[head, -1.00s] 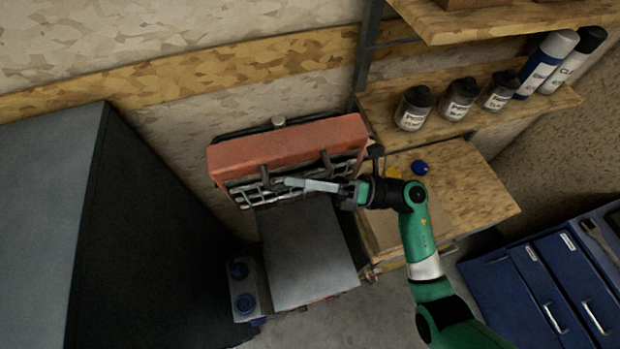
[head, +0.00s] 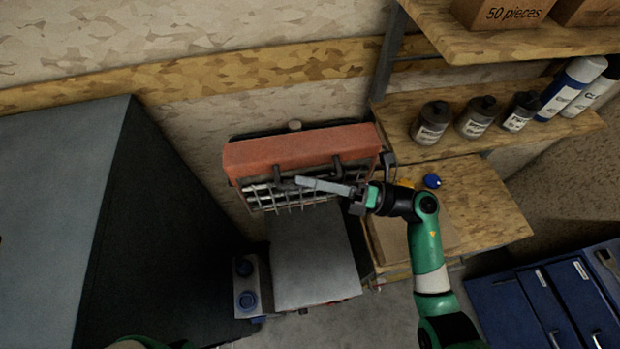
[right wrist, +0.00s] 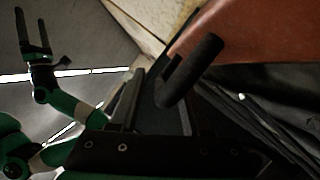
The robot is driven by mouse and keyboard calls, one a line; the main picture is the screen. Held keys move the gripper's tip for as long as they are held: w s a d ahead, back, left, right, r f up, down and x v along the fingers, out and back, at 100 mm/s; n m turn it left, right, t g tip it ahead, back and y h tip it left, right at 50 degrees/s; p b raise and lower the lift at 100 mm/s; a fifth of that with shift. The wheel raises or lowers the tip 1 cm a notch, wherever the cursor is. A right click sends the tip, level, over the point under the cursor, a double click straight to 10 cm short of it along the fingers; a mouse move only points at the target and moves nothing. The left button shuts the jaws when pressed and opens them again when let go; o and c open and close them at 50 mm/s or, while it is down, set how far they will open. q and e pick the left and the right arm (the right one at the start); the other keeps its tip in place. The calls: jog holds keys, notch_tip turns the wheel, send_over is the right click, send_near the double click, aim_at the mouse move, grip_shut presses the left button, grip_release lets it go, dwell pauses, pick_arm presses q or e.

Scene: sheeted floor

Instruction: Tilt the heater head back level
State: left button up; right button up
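The heater head is a red-orange box (head: 300,149) with a wire grille (head: 293,194) on its front and two dark hooked handles. It stands near the wall, tilted, with its grille facing forward and partly up, above a grey box-shaped body (head: 313,262). My right gripper (head: 303,181) reaches in from the right, its long grey fingers across the grille by the left handle. In the right wrist view, a dark handle (right wrist: 192,70) is close against the fingers; I cannot tell whether they grip it. My left gripper (right wrist: 32,32) shows in the right wrist view, fingers apart and empty.
A dark cabinet (head: 160,235) stands close on the left. Wooden shelves (head: 470,205) on the right hold several dark jars (head: 432,122) and spray cans. A blue drawer unit (head: 550,300) is at lower right. Some floor is bare in front.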

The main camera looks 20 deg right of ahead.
jog(key=b+v, duration=0.3)
jog(key=v, duration=0.8)
jog(key=shift+s+d, duration=0.15)
jog(key=shift+d, duration=0.1)
